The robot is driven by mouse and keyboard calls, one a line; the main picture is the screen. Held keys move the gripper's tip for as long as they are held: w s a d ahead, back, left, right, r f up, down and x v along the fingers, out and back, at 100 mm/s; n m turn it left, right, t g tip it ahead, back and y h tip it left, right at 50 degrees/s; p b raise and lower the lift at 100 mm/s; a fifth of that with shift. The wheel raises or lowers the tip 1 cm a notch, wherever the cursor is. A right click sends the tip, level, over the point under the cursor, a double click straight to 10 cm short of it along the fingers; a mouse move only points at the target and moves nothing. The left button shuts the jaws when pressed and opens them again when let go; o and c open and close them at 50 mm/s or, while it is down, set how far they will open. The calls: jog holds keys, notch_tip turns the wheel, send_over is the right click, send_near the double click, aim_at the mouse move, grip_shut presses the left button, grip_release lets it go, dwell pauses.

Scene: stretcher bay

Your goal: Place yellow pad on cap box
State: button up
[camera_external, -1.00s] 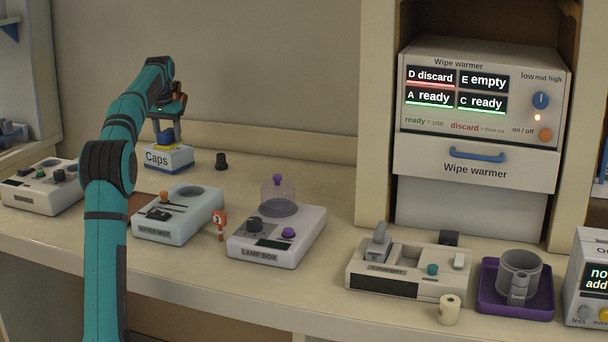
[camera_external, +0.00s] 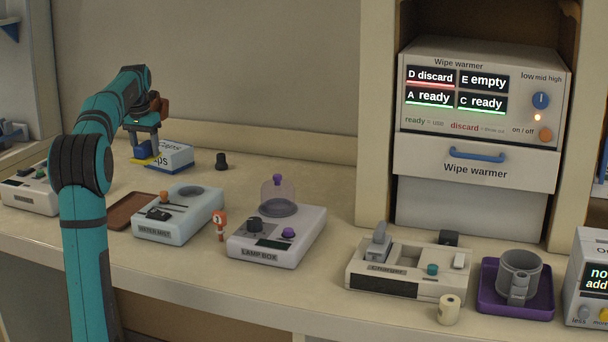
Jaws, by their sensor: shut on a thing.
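The cap box (camera_external: 178,158), white and blue with "Caps" lettering partly covered, stands on the counter at the left. My gripper (camera_external: 146,148) points down in front of the box's left part and is shut on the yellow pad. The yellow pad (camera_external: 148,160) shows as a thin yellow edge under a blue part between the fingers. It overlaps the box's left side in the picture. I cannot tell whether the pad touches the box.
A brown tray (camera_external: 128,212) lies in front of my gripper. The water-mist unit (camera_external: 178,217) and lamp box (camera_external: 275,238) stand to the right. A small black knob-like piece (camera_external: 221,161) stands right of the cap box. The back counter beyond it is clear.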

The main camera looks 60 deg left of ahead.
send_near(190, 153)
jog(key=shift+s+d+f, duration=0.1)
jog(key=shift+s+f, duration=0.05)
jog(key=shift+s, duration=0.15)
jog(key=shift+w+a, duration=0.4)
jog(key=shift+a, duration=0.05)
jog(key=shift+w+a+f, duration=0.1)
jog(key=shift+a+f, duration=0.05)
jog(key=shift+f, duration=2.35)
jog(key=shift+f, duration=0.15)
jog(key=o, duration=1.1)
jog(key=shift+c, duration=0.2)
